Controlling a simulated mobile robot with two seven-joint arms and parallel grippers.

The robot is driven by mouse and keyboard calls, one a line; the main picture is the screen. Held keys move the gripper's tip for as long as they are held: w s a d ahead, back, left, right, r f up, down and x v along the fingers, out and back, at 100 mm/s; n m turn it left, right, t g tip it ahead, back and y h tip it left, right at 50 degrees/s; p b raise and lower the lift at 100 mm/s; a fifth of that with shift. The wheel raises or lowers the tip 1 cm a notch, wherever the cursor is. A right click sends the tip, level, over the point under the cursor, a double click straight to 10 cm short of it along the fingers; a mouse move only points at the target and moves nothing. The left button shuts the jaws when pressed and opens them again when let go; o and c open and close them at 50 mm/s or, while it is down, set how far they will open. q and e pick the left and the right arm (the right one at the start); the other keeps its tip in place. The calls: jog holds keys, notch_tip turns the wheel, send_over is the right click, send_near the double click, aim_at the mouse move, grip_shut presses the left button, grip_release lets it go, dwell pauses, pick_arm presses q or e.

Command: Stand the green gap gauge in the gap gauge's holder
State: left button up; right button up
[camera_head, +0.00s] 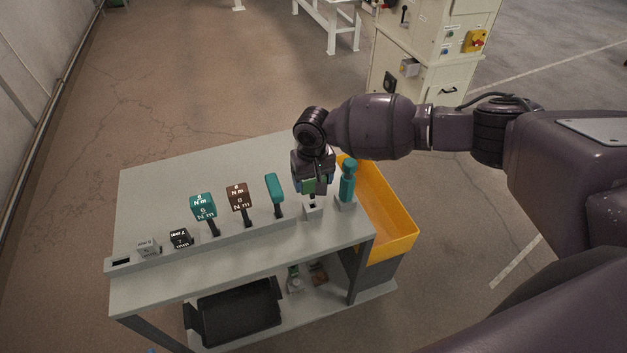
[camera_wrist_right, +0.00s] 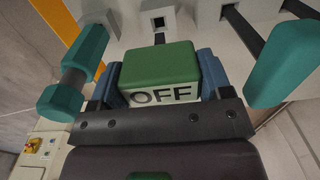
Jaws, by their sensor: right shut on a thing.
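My right gripper (camera_head: 314,186) is shut on the green gap gauge (camera_head: 308,186), above the right part of the grey cart. In the right wrist view the gauge (camera_wrist_right: 160,68) has a green top and a white face marked "OFF", between the blue fingertips (camera_wrist_right: 160,84). A pale holder block with a dark square hole (camera_head: 312,211) stands just below the gripper. It also shows in the right wrist view (camera_wrist_right: 146,24), past the gauge. A short dark stem shows between gauge and hole; I cannot tell whether its tip enters. My left gripper is not in view.
A teal-handled tool (camera_head: 348,181) stands close to the gripper's right. A rail (camera_head: 165,257) to the left holds another teal handle (camera_head: 274,190), teal and brown torque tools and small blocks. A yellow bin (camera_head: 395,220) is at the cart's right end. The cart top (camera_head: 155,190) behind the rail is clear.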

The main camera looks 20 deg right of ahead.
aim_at(313, 197)
jog(key=shift+r, duration=0.1)
jog(key=shift+f, duration=0.95)
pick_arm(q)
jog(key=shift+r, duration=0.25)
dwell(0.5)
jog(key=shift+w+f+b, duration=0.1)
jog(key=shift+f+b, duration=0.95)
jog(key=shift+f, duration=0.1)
pick_arm(e)
jog(key=shift+f, duration=2.65)
jog(key=o, duration=1.4)
